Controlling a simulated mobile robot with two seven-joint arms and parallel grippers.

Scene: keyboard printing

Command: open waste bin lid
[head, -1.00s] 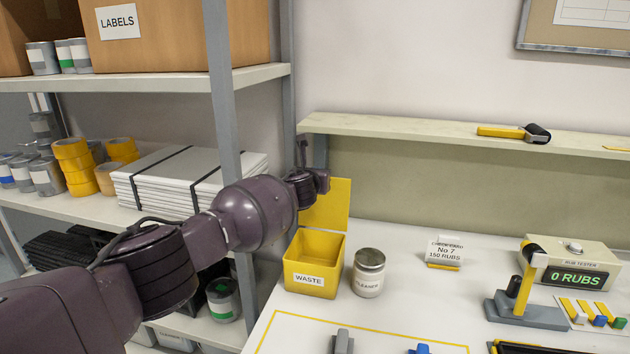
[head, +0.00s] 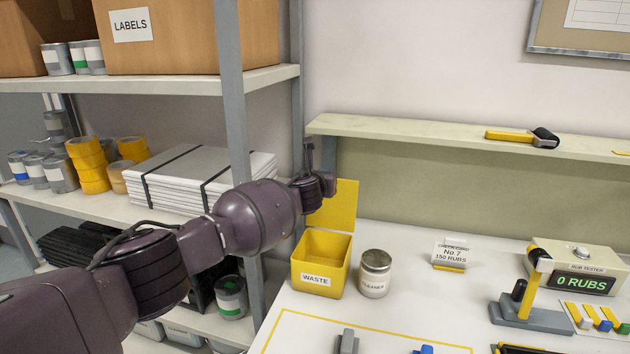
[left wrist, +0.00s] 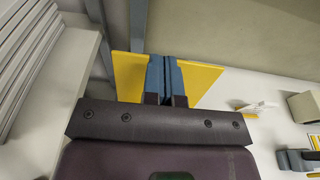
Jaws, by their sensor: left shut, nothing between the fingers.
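The yellow waste bin (head: 322,266) with a "WASTE" label stands at the table's back left, its inside in plain sight. Its yellow lid (head: 334,208) stands upright at the bin's back edge, open. The lid also shows in the left wrist view (left wrist: 200,86), on both sides of my fingers. My left gripper (left wrist: 164,76) is shut and empty, its blue fingers together in front of the lid; I cannot tell if they touch it. My right gripper is not in view.
A cleaner can (head: 375,273) stands close to the bin's right side. A grey shelf post (head: 232,110) and loaded shelves are at the left, near my arm. A wall ledge (head: 430,130) runs behind. The table between the can and the rub tester (head: 575,265) is mostly clear.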

